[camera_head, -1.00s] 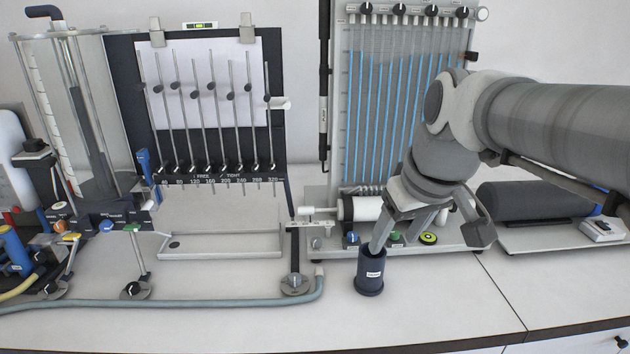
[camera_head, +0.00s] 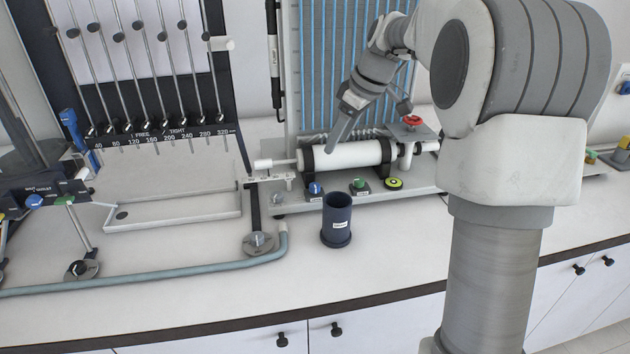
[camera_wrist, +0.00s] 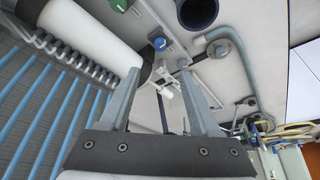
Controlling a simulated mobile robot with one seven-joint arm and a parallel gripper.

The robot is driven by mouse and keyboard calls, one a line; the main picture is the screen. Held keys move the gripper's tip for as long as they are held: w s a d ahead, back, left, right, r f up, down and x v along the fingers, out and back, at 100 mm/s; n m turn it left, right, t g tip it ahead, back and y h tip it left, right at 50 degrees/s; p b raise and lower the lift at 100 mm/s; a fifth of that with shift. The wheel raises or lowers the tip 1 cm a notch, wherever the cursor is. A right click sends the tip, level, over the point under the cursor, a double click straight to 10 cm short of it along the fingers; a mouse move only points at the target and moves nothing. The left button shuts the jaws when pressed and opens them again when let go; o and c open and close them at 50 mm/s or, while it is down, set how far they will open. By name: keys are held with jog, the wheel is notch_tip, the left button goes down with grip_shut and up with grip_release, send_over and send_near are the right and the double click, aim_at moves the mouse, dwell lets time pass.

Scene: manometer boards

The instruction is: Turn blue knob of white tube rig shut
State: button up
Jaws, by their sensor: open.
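The white tube rig (camera_head: 347,155) carries a horizontal white cylinder in front of a panel of blue tubes. Its blue knob (camera_head: 315,189) sits on the base at the front left, and also shows in the wrist view (camera_wrist: 159,42), beyond the fingertips. A green knob (camera_head: 358,185) sits right of it and shows at the wrist view's top edge (camera_wrist: 119,5). My gripper (camera_head: 350,118) is above and behind the white cylinder, tilted down to the left. In the wrist view its two fingers (camera_wrist: 160,78) are apart with nothing gripped. It is not touching the blue knob.
A dark blue cup (camera_head: 337,220) stands just in front of the rig's base. A yellow-black round piece (camera_head: 393,183) and a red knob (camera_head: 411,120) lie to the right. A grey hose (camera_head: 170,275) runs along the bench left. The bench front is clear.

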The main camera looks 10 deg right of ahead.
aim_at(315, 185)
jog(key=b+x, duration=0.1)
jog(key=x, duration=1.4)
jog(key=shift+f, duration=0.1)
jog(key=shift+c, duration=0.3)
grip_shut()
